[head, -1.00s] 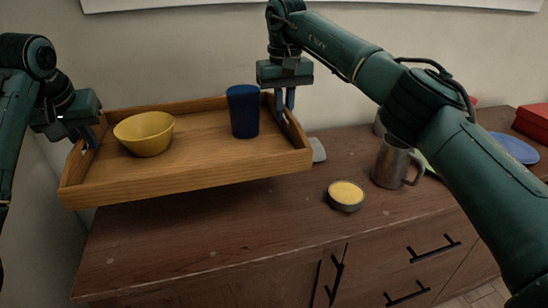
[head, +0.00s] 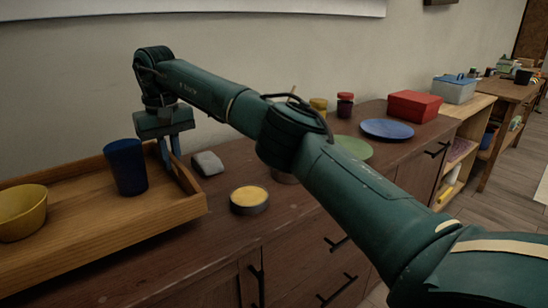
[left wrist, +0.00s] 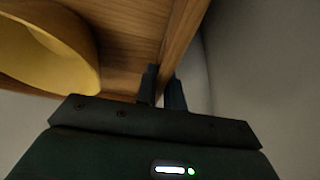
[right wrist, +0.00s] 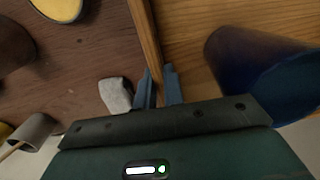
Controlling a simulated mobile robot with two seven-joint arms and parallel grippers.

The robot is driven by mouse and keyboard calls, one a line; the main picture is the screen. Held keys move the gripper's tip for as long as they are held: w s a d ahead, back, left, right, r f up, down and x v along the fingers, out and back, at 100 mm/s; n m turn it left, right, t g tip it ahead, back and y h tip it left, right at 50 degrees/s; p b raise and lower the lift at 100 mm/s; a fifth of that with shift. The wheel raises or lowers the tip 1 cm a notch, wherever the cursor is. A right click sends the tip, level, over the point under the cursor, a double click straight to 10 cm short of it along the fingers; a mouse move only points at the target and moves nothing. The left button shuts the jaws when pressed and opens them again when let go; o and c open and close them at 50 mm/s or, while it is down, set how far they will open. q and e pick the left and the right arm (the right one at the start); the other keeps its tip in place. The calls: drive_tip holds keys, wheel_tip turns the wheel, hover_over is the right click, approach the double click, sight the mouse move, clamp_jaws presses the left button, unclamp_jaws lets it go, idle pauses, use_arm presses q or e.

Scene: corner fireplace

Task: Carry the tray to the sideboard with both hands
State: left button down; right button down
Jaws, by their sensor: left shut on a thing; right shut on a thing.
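The wooden tray (head: 125,225) is at the left of the head view, over the sideboard (head: 225,240); I cannot tell whether it touches the top. On it stand a yellow bowl (head: 22,212), cut by the picture edge, and an upright blue cup (head: 126,168). My right gripper (head: 170,158) is shut on the tray's right end wall, beside the cup; the right wrist view shows its fingers (right wrist: 160,88) astride this wall. My left gripper (left wrist: 163,90) shows only in the left wrist view, shut on the opposite wall near the bowl.
A yellow-filled round dish (head: 249,200) and a grey stone-like thing (head: 207,163) lie close right of the tray. Farther right are a green plate (head: 352,148), a blue plate (head: 387,129) and a red box (head: 413,106). My right arm hides part of the top.

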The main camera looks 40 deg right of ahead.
sight(173, 168)
use_arm(q)
drive_tip(key=shift+f, duration=0.1)
use_arm(e)
drive_tip(key=shift+f, duration=0.1)
